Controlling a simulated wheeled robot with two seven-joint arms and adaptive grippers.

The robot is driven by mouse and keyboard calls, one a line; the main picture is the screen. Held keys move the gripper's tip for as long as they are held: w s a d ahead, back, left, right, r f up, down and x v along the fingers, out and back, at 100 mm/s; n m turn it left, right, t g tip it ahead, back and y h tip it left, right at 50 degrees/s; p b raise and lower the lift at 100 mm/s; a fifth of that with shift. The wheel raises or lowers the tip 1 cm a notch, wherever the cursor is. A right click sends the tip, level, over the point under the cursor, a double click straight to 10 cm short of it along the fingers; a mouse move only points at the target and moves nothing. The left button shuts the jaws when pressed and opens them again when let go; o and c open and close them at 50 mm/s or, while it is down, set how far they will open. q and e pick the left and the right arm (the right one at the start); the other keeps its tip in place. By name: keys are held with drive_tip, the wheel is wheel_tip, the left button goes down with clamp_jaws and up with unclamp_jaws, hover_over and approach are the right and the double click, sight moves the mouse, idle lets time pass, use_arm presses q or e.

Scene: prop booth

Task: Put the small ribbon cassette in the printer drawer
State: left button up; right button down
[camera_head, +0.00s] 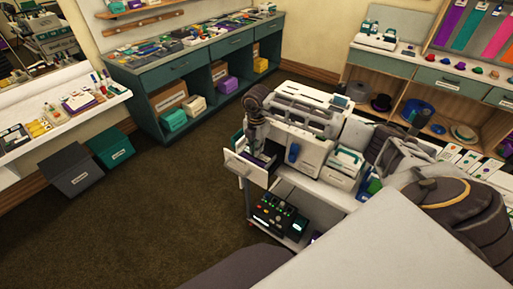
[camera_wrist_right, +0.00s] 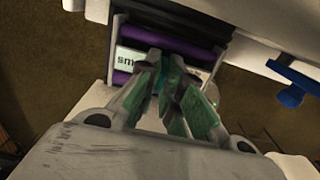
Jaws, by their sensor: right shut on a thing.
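The printer (camera_head: 302,145) stands on a white cart, and its drawer (camera_head: 245,170) is pulled out at its left side. My right gripper (camera_wrist_right: 170,72) reaches down at the drawer from above. It is shut on the small ribbon cassette (camera_wrist_right: 123,60), which has a dark frame, purple rolls and a white label beginning "sm". The fingers, with green pads, cover part of the label. In the head view my right gripper (camera_head: 255,146) and arm hide most of the cassette. I cannot tell whether the cassette touches the drawer floor. My left gripper is not in view.
A blue lever (camera_head: 293,153) sticks out on the printer's front. A white box with a green top (camera_head: 344,170) stands right of the printer. A black device with buttons (camera_head: 281,215) is on the cart's lower shelf.

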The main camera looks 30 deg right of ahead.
drive_tip(key=shift+f+b, duration=0.4)
drive_tip(key=shift+f, duration=0.35)
idle(0.3)
drive_tip(key=c, duration=1.5)
unclamp_jaws()
drive_tip(key=shift+r, duration=0.1)
wheel_tip(320, 180, up, 12)
idle(0.3)
